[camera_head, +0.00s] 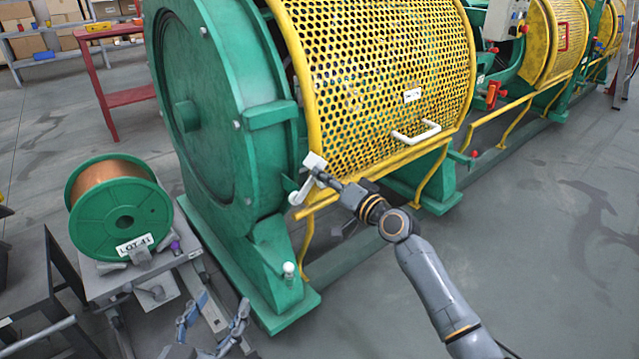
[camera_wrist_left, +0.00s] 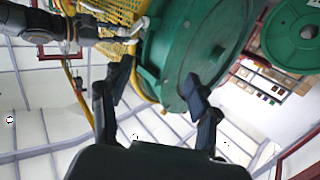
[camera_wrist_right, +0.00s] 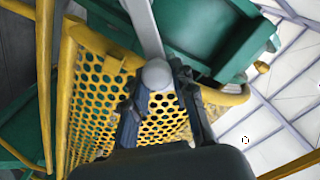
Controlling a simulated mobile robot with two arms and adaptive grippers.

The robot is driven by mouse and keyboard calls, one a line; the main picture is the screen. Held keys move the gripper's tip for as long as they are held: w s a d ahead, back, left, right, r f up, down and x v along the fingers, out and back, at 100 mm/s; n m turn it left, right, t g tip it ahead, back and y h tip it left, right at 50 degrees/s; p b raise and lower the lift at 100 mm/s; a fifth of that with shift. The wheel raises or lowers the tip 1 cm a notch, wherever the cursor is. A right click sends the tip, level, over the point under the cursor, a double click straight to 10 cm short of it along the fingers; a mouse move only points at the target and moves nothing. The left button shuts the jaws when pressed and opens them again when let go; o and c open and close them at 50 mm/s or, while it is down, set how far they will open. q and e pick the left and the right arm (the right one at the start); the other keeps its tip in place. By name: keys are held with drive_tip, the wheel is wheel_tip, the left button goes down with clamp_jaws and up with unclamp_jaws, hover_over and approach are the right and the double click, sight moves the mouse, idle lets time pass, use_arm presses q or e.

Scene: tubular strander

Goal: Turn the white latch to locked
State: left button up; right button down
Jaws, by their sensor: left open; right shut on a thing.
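The white latch (camera_head: 300,192) is at the lower left edge of the yellow perforated guard (camera_head: 370,75), next to the green end housing (camera_head: 215,110). My right gripper (camera_head: 319,174) is at the latch, reaching in from the lower right. In the right wrist view the latch's pale lever ends in a round knob (camera_wrist_right: 157,74) between my right fingertips, which are shut on it. The latch also shows in the left wrist view (camera_wrist_left: 141,27). My left gripper (camera_head: 224,300) is open and empty, low in front of the housing's green foot. It is apart from the latch.
A green spool of copper wire (camera_head: 120,208) sits on a grey stand at the left. A white handle (camera_head: 416,132) is on the guard. A red table (camera_head: 125,97) and shelves with boxes are behind. The floor at the right is clear.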

use_arm(q)
wheel_tip(320, 180, up, 10)
drive_tip(key=s+d+t+h+b, duration=0.1)
drive_tip(key=s+t+h+b, duration=0.1)
drive_tip(key=t, duration=0.4)
drive_tip(key=shift+r+t, duration=0.25)
drive_tip(key=shift+t, duration=0.05)
use_arm(e)
wheel_tip(320, 180, down, 6)
drive_tip(key=w+d+m, duration=0.1)
drive_tip(key=d+m, duration=0.1)
drive_tip(key=m, duration=0.7)
drive_tip(key=shift+w, duration=0.2)
drive_tip(key=c, duration=1.1)
unclamp_jaws()
use_arm(q)
drive_tip(key=shift+s+r, duration=0.1)
use_arm(e)
drive_tip(key=v, duration=1.2)
